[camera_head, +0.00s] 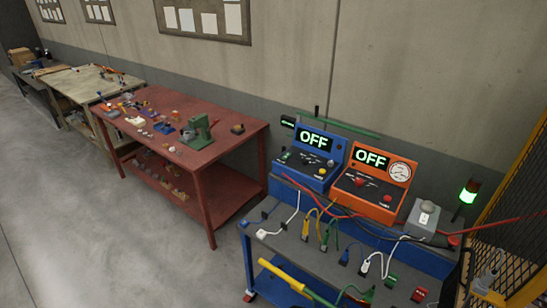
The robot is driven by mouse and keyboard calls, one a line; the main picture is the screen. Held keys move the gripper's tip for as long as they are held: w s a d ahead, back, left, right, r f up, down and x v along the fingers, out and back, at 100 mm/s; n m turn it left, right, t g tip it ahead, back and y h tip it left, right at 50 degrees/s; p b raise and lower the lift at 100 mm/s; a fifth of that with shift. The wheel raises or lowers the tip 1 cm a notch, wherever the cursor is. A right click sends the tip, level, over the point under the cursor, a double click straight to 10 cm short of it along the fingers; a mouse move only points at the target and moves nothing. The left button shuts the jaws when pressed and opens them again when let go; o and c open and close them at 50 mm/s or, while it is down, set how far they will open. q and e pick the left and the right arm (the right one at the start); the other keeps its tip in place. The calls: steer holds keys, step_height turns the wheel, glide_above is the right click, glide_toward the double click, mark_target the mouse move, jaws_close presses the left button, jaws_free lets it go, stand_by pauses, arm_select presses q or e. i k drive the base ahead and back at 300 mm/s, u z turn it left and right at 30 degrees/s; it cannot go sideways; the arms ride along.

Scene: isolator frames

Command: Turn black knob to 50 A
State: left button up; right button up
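A blue box (323,149) and an orange box (363,207) stand side by side at the back of the blue bench. Each has a dark display reading OFF in green-white letters. The orange box has a round white dial gauge (400,172) at its upper right and red controls on its sloped panel. Neither of my grippers can be made out in this view.
Cables, clamps and connectors cover the blue bench (272,240). A grey box (424,216) and green lamp (468,192) stand right of the orange box. Yellow-framed mesh (520,235) edges the right. A red table (176,154) stands left; grey floor (60,220) is clear in front.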

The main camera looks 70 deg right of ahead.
mark_target(305, 161)
steer(key=i, duration=2.15)
steer(key=z, duration=2.45)
